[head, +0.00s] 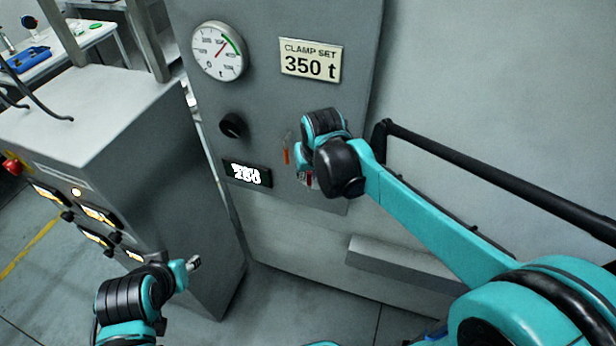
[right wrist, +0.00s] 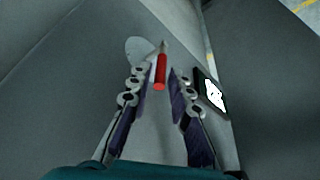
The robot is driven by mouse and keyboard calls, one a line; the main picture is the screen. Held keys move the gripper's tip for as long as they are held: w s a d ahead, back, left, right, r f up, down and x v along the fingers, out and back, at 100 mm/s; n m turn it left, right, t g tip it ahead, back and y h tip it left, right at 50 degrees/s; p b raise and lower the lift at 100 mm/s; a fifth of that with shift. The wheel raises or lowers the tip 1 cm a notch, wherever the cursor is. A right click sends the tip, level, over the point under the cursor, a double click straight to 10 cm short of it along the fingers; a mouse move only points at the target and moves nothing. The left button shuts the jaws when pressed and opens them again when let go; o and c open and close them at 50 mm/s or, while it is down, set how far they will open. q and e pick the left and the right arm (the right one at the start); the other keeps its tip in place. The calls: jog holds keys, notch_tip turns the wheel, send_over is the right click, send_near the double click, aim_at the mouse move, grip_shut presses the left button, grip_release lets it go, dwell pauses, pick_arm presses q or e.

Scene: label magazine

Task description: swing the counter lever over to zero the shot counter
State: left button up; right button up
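The counter lever shows as a small orange-red handle (head: 286,155) on the grey machine panel, just left of my right gripper in the head view. In the right wrist view the red lever (right wrist: 161,72) stands between and slightly beyond the fingertips, with a gap on both sides. My right gripper (right wrist: 158,88) is open there and holds nothing. In the head view its fingers are mostly hidden by its own wrist. The shot counter (head: 247,175) is a black display with blurred white digits, lower left of the lever. My left gripper (head: 193,264) hangs low at the left; its fingers are too small to read.
A round gauge (head: 218,51), a black knob (head: 233,125) and a "CLAMP SET 350 t" sign (head: 311,60) are on the panel. A black rail (head: 480,175) runs along the right. A grey cabinet (head: 110,150) with lit controls stands at the left.

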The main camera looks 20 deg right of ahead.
jog(key=shift+w+f, duration=0.15)
jog(key=shift+f, duration=0.25)
grip_shut()
